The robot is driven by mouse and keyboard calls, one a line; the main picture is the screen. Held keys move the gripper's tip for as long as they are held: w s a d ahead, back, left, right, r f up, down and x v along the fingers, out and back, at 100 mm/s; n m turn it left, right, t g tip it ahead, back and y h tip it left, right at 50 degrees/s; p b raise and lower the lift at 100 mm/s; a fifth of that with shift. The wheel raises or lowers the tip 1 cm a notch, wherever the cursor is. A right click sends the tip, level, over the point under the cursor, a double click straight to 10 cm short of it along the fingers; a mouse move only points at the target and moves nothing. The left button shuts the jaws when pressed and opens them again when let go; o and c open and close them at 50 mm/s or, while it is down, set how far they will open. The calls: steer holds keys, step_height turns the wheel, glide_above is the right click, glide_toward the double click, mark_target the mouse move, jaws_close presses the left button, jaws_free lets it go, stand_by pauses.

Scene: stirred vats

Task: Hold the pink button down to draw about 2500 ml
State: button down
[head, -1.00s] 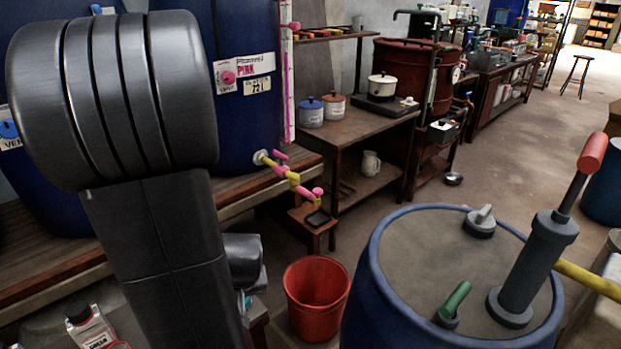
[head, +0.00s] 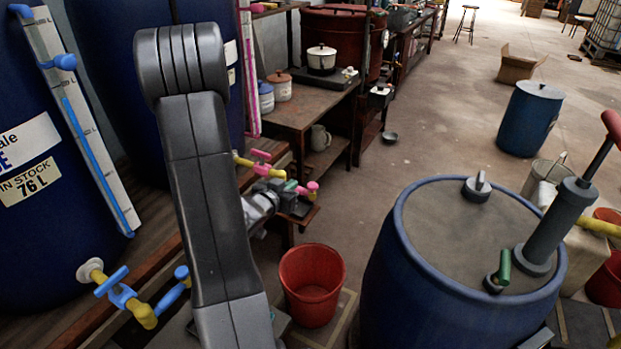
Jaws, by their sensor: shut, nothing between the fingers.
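The pink vat (head: 224,37) is dark blue and stands behind my arm, with much of its front hidden. A pink-marked level strip (head: 248,75) runs up its right side. Its yellow tap (head: 243,161) has pink fittings, and the pink button (head: 312,187) shows at the outer end. My gripper (head: 298,207) is shut and empty, just below and left of the pink button. I cannot tell whether it touches the tap. A red bucket (head: 311,285) stands on the floor below; its inside looks empty.
A blue vat (head: 45,190) with a blue-handled tap (head: 118,288) stands at the left. A blue drum (head: 400,270) with a hand pump (head: 555,225) stands close at the right. A table (head: 310,100) with pots is behind. Open floor lies at the back right.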

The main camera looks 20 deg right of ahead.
steer(key=shift+d+r+h, duration=0.15)
steer(key=shift+d+h, duration=0.15)
steer(key=shift+d, duration=0.05)
glide_above(309, 185)
steer(key=s, duration=0.2)
step_height(309, 185, down, 3)
steer(key=shift+a+f, duration=0.15)
steer(key=shift+f, duration=0.75)
steer(key=shift+a+f, duration=0.15)
steer(key=shift+f, duration=0.7)
steer(key=shift+f, duration=0.1)
